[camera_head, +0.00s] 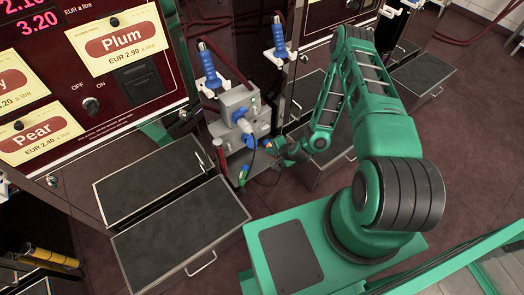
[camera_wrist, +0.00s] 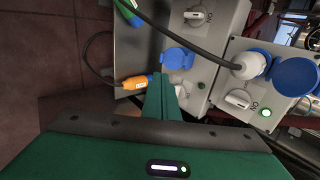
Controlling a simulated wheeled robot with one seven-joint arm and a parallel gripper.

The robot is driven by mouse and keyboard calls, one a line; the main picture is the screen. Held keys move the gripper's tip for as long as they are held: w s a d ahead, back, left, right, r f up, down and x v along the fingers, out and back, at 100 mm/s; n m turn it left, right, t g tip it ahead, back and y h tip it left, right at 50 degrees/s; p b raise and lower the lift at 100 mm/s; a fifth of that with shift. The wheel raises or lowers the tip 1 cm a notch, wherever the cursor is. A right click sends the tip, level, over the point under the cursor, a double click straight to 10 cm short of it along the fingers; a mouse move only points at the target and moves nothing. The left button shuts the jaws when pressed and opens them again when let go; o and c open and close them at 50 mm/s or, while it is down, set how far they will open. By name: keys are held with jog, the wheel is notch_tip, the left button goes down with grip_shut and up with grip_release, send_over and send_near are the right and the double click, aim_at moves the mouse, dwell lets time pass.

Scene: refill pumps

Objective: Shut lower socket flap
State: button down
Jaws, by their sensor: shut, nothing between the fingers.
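In the head view the lower blue flap (camera_head: 250,141) is small. My gripper (camera_wrist: 164,92) is shut and empty, with its green fingers close to the flap; I cannot tell if they touch. In the head view my gripper (camera_head: 281,152) is at the right side of the box.
An orange plug (camera_wrist: 135,82) on a dark cable lies left of my fingertips. A white plug (camera_wrist: 247,66) is in another socket, beside its open blue flap (camera_wrist: 296,76). White switches and a green lamp (camera_wrist: 266,112) are on the box. Grey trays (camera_head: 180,235) stand left.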

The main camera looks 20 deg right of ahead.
aim_at(256, 148)
jog(key=x, duration=1.3)
jog(key=shift+w+a+r, duration=0.1)
jog(key=shift+w, duration=0.1)
